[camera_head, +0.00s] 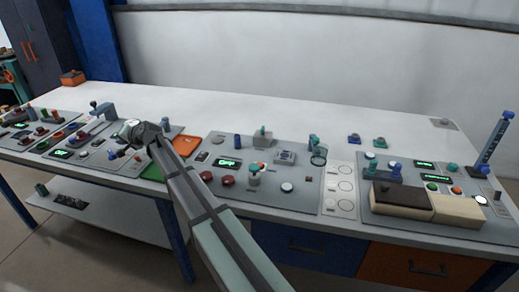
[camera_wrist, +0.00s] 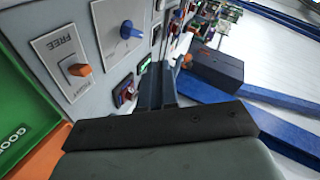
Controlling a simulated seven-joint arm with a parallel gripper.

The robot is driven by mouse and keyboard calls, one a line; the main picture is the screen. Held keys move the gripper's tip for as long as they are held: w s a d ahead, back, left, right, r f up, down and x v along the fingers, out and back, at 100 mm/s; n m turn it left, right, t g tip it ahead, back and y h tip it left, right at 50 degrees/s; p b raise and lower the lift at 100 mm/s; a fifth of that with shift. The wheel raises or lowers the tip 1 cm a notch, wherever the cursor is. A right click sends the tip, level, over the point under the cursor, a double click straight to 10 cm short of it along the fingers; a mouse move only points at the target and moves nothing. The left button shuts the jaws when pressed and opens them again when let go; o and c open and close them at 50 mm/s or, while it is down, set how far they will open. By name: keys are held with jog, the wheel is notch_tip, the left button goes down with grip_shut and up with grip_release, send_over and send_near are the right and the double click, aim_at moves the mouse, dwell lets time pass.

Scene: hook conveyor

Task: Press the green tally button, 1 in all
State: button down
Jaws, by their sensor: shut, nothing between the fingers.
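My gripper (camera_head: 114,154) is over the second control panel from the left in the head view, with its fingers shut and empty. In the wrist view the dark fingers (camera_wrist: 158,84) are together and point towards a panel with a small green-lit display (camera_wrist: 145,63) and a dark red button (camera_wrist: 125,92) beside them. I cannot tell whether the fingertips touch anything. A small round green button (camera_head: 432,186) shows on the far right panel, beside an orange one. I cannot tell which button is the tally button; no label is readable.
A green tray marked GOOD (camera_wrist: 22,112) and an orange tray (camera_head: 187,144) lie beside the panel. An orange-knobbed switch marked FREE (camera_wrist: 78,69) and a blue knob (camera_wrist: 128,30) stand near the fingers.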

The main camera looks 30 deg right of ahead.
jog(key=s+d+m+h, duration=0.1)
jog(key=s+d+h, duration=0.15)
jog(key=d, duration=3.15)
jog(key=s+d+h, duration=0.1)
jog(key=s+d, duration=0.4)
jog(key=d, duration=0.5)
jog(key=s+d+m+h, duration=0.1)
jog(key=s+d, duration=0.3)
jog(key=d, duration=0.6)
jog(key=s+d+h, duration=0.1)
jog(key=s+d, duration=0.4)
jog(key=d, duration=0.5)
jog(key=s+d+m+g+h, duration=0.1)
jog(key=s+d+h, duration=0.1)
jog(key=s+d, duration=2.45)
jog(key=s, duration=0.7)
jog(key=s+d, duration=0.3)
jog(key=s, duration=0.8)
jog(key=s+d+m+g+h, duration=0.1)
jog(key=s+d, duration=0.3)
jog(key=s, duration=0.7)
